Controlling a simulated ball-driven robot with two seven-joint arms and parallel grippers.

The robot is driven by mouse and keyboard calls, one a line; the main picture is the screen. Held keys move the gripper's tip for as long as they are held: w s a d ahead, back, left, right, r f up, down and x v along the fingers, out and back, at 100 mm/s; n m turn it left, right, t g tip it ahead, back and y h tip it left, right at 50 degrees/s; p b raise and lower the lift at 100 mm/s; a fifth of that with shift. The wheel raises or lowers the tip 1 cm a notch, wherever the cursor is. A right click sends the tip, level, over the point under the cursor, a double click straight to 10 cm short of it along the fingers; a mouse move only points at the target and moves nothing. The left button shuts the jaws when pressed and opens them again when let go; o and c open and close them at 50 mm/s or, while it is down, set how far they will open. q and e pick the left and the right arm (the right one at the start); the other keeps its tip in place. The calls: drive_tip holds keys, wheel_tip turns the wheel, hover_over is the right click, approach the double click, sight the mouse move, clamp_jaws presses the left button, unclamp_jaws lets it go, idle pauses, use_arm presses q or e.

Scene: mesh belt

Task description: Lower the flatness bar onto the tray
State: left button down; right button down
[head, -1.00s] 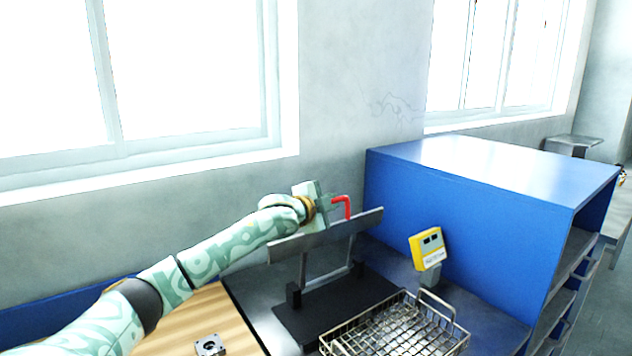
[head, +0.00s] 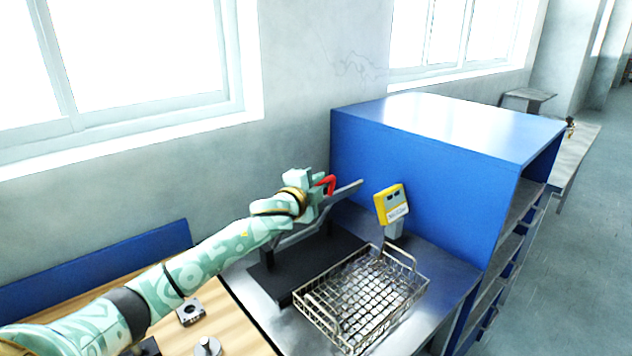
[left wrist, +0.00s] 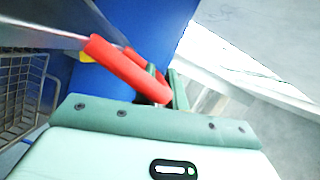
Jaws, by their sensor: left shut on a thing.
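The flatness bar (head: 346,192) is a long grey bar on swing arms over a black base plate, still raised above the tray. Its red handle (head: 328,182) is at the gripper; in the left wrist view the red handle (left wrist: 122,66) runs between the fingers. My left gripper (head: 322,187) is shut on this handle; its fingers also show in the left wrist view (left wrist: 166,90). My left arm hides part of the bar. The tray is a wire-mesh basket (head: 411,282) lying in front of the base, its inside covered by a grid. My right gripper is out of view.
A yellow gauge box (head: 391,205) stands on a post behind the tray. A blue cabinet (head: 430,165) rises at the right back. A small metal block (head: 190,312) and a round part (head: 207,346) are on the wooden bench at front left.

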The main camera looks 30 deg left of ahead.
use_arm(q)
drive_tip(key=c, duration=1.5)
unclamp_jaws()
drive_tip(key=shift+o, duration=0.2)
drive_tip(key=s+d+r+p, duration=0.1)
drive_tip(key=s+p, duration=0.1)
drive_tip(key=s, duration=1.4)
drive_tip(key=shift+d+r+p, duration=0.2)
drive_tip(key=shift+d+p, duration=0.1)
